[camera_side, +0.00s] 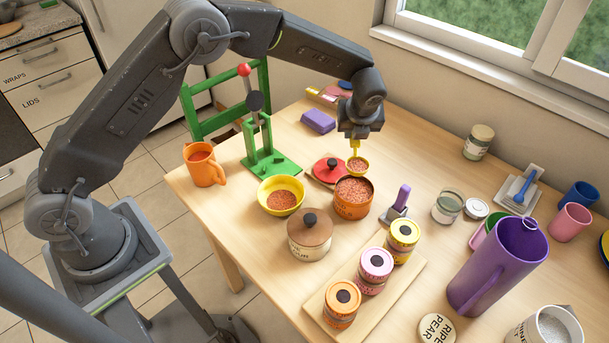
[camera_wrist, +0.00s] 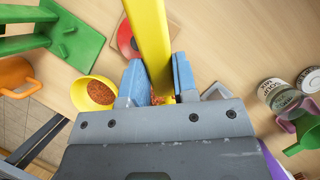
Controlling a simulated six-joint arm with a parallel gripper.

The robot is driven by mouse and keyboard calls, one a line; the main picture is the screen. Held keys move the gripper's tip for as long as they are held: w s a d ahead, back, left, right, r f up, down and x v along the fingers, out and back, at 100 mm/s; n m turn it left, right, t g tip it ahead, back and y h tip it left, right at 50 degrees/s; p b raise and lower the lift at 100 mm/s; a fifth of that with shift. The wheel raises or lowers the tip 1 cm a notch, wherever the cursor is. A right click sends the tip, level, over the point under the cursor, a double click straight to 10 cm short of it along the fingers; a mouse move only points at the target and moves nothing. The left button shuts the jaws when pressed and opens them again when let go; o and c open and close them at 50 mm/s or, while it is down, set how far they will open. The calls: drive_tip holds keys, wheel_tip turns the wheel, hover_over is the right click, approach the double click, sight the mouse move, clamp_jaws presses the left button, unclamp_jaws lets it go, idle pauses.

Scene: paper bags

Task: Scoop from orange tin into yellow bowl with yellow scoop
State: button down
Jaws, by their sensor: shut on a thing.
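My gripper (camera_side: 358,134) is shut on the handle of the yellow scoop (camera_side: 356,146). In the wrist view my gripper (camera_wrist: 158,88) has the yellow scoop (camera_wrist: 149,35) between its two blue fingers. The scoop's bowl holds reddish-brown grains and is over the orange tin (camera_side: 352,207), which is open and full of the same grains. I cannot tell whether the scoop touches the tin's contents. The yellow bowl (camera_side: 281,209) stands to the left of the tin with some grains in it. It also shows in the wrist view (camera_wrist: 77,91).
A red lid (camera_side: 326,172) lies behind the tin. A brown-lidded pot (camera_side: 310,240) stands in front, between bowl and tin. A green press (camera_side: 270,166) stands behind the bowl, and an orange mug (camera_side: 204,165) to its left.

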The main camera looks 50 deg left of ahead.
idle(0.5)
drive_tip(key=s+a+m+t+h, duration=0.3)
drive_tip(key=s+a+t+h, duration=0.1)
drive_tip(key=s+a, duration=0.3)
drive_tip(key=shift+s+a+r+m+t+h, duration=0.35)
drive_tip(key=shift+s+t, duration=0.45)
drive_tip(key=shift+s, duration=0.5)
drive_tip(key=shift+a, duration=0.1)
drive_tip(key=s+t+h, duration=0.1)
drive_tip(key=a+n+t+h, duration=0.1)
drive_tip(key=t, duration=0.1)
drive_tip(key=shift+s+a+r, duration=0.15)
drive_tip(key=shift+s+r, duration=0.2)
drive_tip(key=shift+s, duration=0.05)
idle(0.5)
